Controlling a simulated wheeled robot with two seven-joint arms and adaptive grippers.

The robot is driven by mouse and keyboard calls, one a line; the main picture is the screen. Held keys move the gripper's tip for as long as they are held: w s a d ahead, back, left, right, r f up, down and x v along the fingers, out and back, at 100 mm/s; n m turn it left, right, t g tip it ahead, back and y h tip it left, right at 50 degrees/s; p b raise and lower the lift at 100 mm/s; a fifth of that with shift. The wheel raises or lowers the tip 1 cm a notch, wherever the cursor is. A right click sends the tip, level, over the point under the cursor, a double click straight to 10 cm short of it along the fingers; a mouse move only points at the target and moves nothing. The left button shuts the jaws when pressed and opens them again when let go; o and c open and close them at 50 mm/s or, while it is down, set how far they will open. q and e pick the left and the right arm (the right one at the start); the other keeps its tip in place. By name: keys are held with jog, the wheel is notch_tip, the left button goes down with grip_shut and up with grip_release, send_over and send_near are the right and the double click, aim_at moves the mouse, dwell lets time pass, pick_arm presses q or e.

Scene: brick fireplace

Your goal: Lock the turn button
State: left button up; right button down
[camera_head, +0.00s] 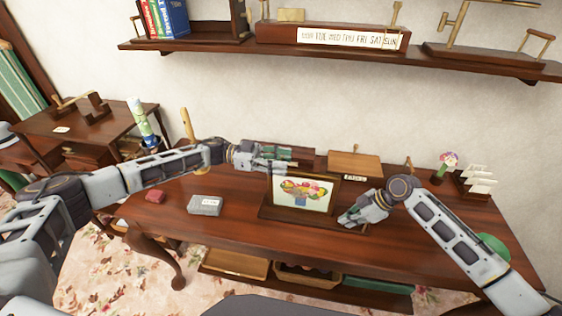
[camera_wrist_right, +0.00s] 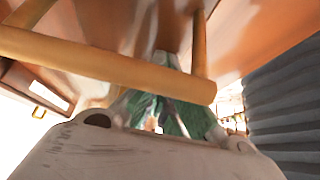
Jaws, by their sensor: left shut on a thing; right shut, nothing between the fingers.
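A picture frame (camera_head: 302,192) with a bright fruit-bowl print stands upright on a dark wooden base on the desk. My left gripper (camera_head: 284,165) reaches in from the left and is shut at the frame's upper left edge. My right gripper (camera_head: 347,217) is shut and empty, low beside the frame's right side; whether it touches the frame I cannot tell. In the right wrist view, its fingers (camera_wrist_right: 165,115) show behind a light wooden bar (camera_wrist_right: 110,65) that crosses close to the camera. I cannot make out the turn button in either view.
A shelf (camera_head: 340,60) hangs above.

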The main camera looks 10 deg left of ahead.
pick_arm(q)
jog(key=shift+a+r, duration=0.1)
pick_arm(e)
jog(key=shift+d+f, duration=0.2)
jog(key=shift+f, duration=0.05)
pick_arm(q)
jog(key=o, duration=1)
jog(key=shift+a, duration=0.1)
pick_arm(e)
jog(key=shift+a, duration=0.15)
pick_arm(q)
jog(key=shift+o, duration=0.2)
jog(key=a, duration=1.1)
jog(key=shift+a, duration=0.4)
pick_arm(e)
jog(key=shift+s, duration=0.1)
jog(key=shift+r, duration=0.15)
jog(key=shift+r+p, duration=0.65)
jog(key=shift+r, duration=0.05)
pick_arm(q)
jog(key=shift+w+r+p, duration=0.1)
jog(key=shift+r+p, duration=1.8)
jog(key=shift+r, duration=0.6)
pick_arm(e)
jog(key=shift+a+r, duration=0.1)
jog(key=shift+r, duration=2.3)
